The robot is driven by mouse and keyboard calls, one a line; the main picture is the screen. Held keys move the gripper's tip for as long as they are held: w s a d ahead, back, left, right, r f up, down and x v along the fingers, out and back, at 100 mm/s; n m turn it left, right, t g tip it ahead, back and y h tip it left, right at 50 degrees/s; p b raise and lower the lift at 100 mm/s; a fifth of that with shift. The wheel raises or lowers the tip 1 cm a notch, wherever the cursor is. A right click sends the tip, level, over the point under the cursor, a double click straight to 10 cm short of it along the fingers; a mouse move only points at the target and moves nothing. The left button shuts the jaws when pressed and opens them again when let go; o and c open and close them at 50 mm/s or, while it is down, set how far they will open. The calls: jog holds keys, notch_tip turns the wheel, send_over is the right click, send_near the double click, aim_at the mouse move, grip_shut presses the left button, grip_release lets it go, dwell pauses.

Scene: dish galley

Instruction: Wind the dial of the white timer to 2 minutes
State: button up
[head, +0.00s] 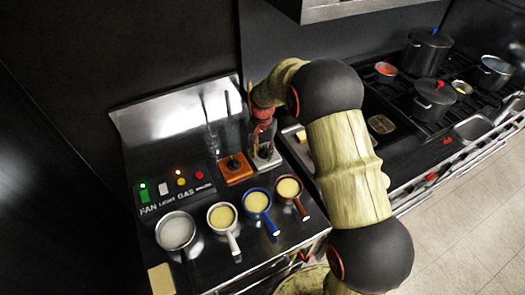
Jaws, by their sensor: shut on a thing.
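The white timer (267,163) sits on the steel counter in the head view, to the right of an orange timer (236,168) with a black dial. My gripper (262,146) points down over the white timer and is shut on its dial. The fingers hide most of the dial, so I cannot read its setting.
A control panel (175,187) with FAN, LIGHT and GAS labels and lit lamps lies to the left. In front stand a steel pot (177,231) and white (222,217), blue (257,203) and red-brown (289,188) pans. Black pots (434,97) stand on the stove at right.

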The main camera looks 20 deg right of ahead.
aim_at(264, 151)
jog(key=shift+s+d+n+p, duration=0.15)
jog(key=shift+n+p, duration=0.15)
jog(key=shift+n, duration=0.8)
jog(key=o, duration=1.1)
jog(key=shift+o, duration=0.3)
jog(key=shift+r, duration=0.1)
notch_tip(264, 151, up, 12)
jog(key=shift+o, duration=0.2)
